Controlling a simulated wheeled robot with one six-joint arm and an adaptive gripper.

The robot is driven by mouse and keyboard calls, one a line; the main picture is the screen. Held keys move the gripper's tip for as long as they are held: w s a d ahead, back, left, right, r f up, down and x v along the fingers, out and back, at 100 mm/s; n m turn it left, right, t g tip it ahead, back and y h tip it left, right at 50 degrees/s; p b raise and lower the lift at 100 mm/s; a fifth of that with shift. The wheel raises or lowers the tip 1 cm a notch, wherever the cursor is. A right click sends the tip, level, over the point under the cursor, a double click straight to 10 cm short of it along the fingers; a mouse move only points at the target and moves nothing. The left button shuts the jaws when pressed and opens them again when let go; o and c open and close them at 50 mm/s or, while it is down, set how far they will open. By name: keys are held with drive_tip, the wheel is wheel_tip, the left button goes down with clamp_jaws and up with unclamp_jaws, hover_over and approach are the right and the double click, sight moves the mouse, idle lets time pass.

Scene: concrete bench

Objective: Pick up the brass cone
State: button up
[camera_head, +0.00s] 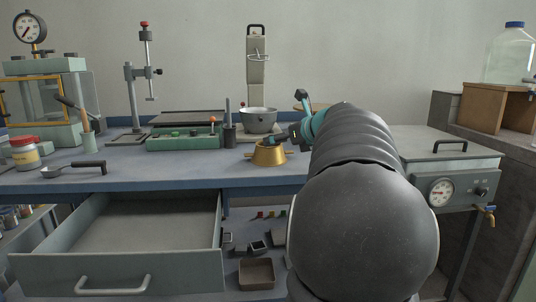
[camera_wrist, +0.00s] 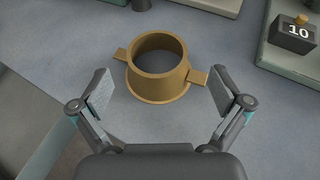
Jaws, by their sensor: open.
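The brass cone (camera_wrist: 158,82) is a short, hollow, tapered brass piece with a tab on each side. It stands upright on the blue-grey bench top. In the head view the brass cone (camera_head: 268,154) is near the bench's front edge. My gripper (camera_wrist: 160,92) is open and empty in the wrist view, with one finger on each side of the cone and in front of it. The fingers look apart from the cone. In the head view my gripper (camera_head: 290,138) is small beside the cone and its fingers are partly hidden behind my arm.
An open drawer (camera_head: 120,268) juts out below the bench (camera_head: 190,180).

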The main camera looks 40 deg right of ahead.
sight(262, 145)
drive_tip(key=shift+x, duration=3.45)
drive_tip(key=shift+s+a+f, duration=0.1)
drive_tip(key=shift+a, duration=0.1)
drive_tip(key=c, duration=1.1)
